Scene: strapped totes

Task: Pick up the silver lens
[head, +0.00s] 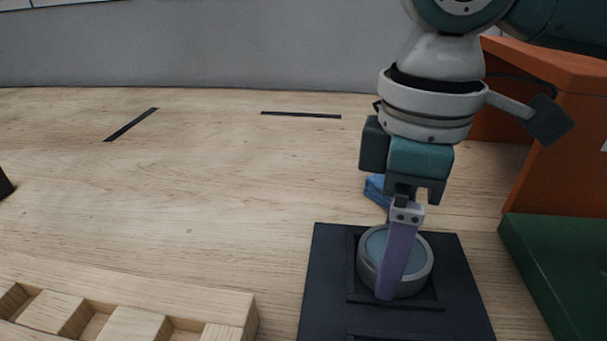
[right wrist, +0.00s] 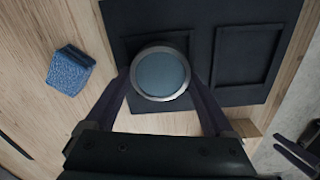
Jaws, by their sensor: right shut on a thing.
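The silver lens (head: 421,275) is a short round piece with a grey metal rim and blue-grey glass. It is in or just over a square recess of the black tray (head: 330,265); I cannot tell whether it touches the bottom. My right gripper (head: 394,268) points down and is shut on the lens, one purple finger across its near side. The far finger is mostly hidden in the head view. In the right wrist view the lens (right wrist: 160,75) sits between both fingertips.
A blue sponge-like block (head: 376,188) lies behind the tray. An orange box (head: 565,130) and a green surface (head: 550,265) are at the right. A slotted wooden rack (head: 200,300) is at the front left.

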